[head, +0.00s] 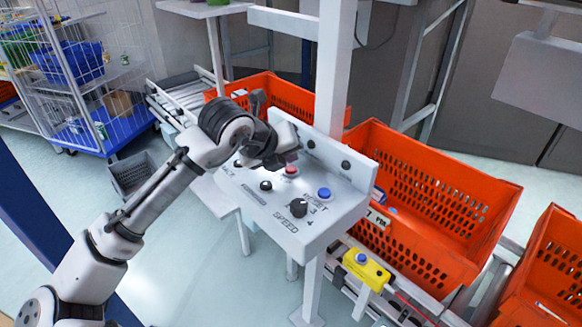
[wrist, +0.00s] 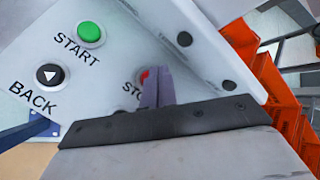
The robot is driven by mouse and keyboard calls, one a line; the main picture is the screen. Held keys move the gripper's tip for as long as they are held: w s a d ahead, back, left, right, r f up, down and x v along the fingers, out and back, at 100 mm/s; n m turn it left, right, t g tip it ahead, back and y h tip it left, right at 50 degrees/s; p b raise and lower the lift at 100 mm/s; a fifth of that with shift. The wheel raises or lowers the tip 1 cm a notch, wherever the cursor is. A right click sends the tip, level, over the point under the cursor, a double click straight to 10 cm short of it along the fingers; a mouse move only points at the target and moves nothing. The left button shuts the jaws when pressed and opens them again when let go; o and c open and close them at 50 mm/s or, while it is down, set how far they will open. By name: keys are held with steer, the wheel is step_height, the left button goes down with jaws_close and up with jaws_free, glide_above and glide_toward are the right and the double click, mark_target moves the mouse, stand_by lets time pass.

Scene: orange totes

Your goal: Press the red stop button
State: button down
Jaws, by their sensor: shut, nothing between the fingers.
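The red stop button (head: 291,170) sits on the sloped top of a white control panel (head: 335,215) in the head view. In the wrist view only part of the red button (wrist: 144,76) shows, beside the word STOP, which is partly covered. My gripper (wrist: 156,72) is shut and empty, its fingers over the right part of the button. In the head view my gripper (head: 280,158) is at the panel's far side, close by the red button. I cannot tell whether the fingertips touch it.
A green START button (wrist: 90,33) and a black BACK button (wrist: 48,75) lie left of the fingers. A blue RESET button (head: 324,193) and black speed knob (head: 298,207) are nearer. An orange tote (head: 470,215) stands right of the panel; a white post (head: 334,70) rises behind.

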mark_target(288, 171)
steer(key=shift+f+b, duration=0.4)
steer(key=shift+f, duration=0.05)
steer(key=shift+f+b, duration=0.45)
steer(key=shift+f, duration=0.05)
stand_by(0.6)
steer(key=shift+r, duration=0.1)
steer(key=shift+r+p, duration=0.65)
steer(key=shift+r, duration=0.15)
steer(key=shift+r+p, duration=1.8)
steer(key=shift+r, duration=0.8)
